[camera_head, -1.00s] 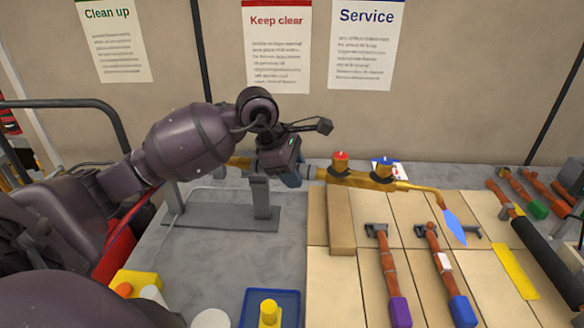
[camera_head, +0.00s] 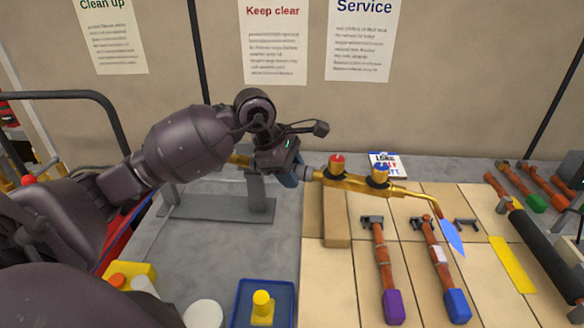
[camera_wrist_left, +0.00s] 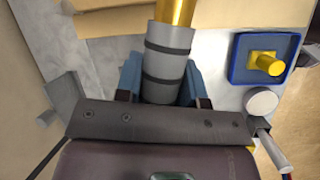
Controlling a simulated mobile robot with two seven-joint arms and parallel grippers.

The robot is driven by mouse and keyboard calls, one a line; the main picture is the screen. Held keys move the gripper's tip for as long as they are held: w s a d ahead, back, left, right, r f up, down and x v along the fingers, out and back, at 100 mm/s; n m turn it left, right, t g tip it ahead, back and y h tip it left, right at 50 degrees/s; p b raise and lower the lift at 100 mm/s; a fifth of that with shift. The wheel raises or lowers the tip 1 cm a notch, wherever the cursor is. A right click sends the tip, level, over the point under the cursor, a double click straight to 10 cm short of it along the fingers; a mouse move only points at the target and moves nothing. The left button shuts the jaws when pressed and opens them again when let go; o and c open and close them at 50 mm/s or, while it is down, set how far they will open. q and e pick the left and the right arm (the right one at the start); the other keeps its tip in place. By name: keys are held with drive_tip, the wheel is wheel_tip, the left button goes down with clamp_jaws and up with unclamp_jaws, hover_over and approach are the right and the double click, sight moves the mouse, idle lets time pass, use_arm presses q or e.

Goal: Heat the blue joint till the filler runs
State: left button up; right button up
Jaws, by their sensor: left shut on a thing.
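My left gripper (camera_head: 292,177) is shut on the grey handle of a brass torch (camera_head: 350,182), which has a red knob and a blue knob. In the left wrist view the blue fingers (camera_wrist_left: 160,88) clasp the grey banded handle (camera_wrist_left: 168,62). The torch's bent nozzle points down to the right with a blue flame (camera_head: 452,239). The flame shows beside the upper part of the blue-ended copper joint (camera_head: 440,265); I cannot tell whether it touches it. A purple-ended copper joint (camera_head: 383,265) lies left of it. My right gripper is not in view.
Pale tiles (camera_head: 335,285) cover the work area, with a wooden block (camera_head: 337,225) at their left. A blue tray (camera_head: 284,290) holds a yellow piece. A black-sleeved pipe (camera_head: 540,240) and a yellow strip (camera_head: 513,265) lie right. A card (camera_head: 387,160) stands behind the torch.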

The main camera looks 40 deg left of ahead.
use_arm(q)
drive_tip(key=shift+f+b, duration=0.4)
drive_tip(key=shift+f, duration=0.7)
wheel_tip(320, 180, down, 6)
drive_tip(key=b, duration=0.4)
idle(0.5)
idle(0.4)
